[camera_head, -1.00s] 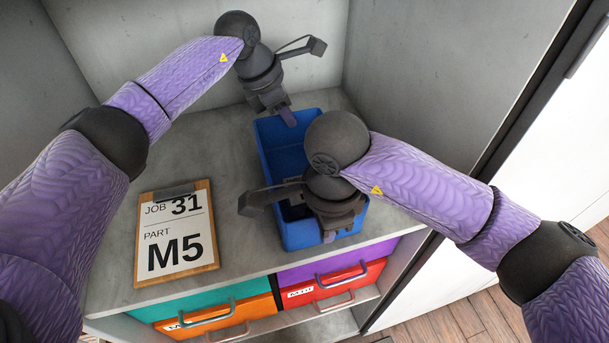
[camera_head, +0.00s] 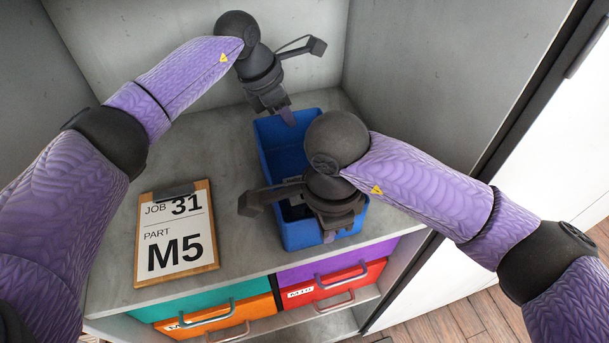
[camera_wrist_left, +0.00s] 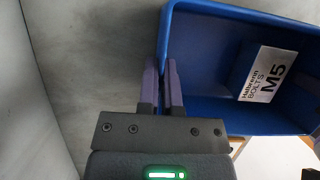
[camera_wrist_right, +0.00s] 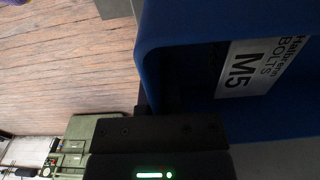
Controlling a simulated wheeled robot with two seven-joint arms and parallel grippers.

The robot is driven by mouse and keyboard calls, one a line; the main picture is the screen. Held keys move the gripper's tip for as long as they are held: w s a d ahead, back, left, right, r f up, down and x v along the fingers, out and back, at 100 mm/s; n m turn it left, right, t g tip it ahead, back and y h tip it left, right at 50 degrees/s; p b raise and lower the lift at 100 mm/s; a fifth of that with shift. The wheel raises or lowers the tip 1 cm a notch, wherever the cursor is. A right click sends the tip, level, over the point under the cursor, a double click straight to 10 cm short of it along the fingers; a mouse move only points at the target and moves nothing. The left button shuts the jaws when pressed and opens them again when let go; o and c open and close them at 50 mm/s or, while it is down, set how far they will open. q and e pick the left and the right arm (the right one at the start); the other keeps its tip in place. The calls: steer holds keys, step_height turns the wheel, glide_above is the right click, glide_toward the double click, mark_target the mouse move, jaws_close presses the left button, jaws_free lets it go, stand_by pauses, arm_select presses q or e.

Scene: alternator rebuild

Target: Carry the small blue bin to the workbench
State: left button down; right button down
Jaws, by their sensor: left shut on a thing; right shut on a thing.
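The small blue bin (camera_head: 274,148) stands on the grey shelf top inside the cabinet. It also shows in the left wrist view (camera_wrist_left: 210,60), with a white "BOLTS M5" label (camera_wrist_left: 264,75) inside, and in the right wrist view (camera_wrist_right: 185,30). My left gripper (camera_head: 288,116) is shut on the bin's far wall; its purple fingers straddle the rim in the left wrist view (camera_wrist_left: 166,85). My right gripper (camera_head: 330,234) is shut on the bin's near wall. Its fingertips are mostly hidden by the hand and dark in the right wrist view.
A clipboard (camera_head: 176,240) reading "JOB 31 PART M5" lies left of the bin. Grey walls (camera_head: 420,50) enclose the shelf (camera_head: 215,160) behind and at both sides. Teal, orange, purple and red drawers (camera_head: 335,283) with handles sit below the front edge.

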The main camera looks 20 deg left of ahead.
arm_select(q)
steer(key=shift+r, duration=0.1)
arm_select(e)
steer(key=shift+r, duration=0.1)
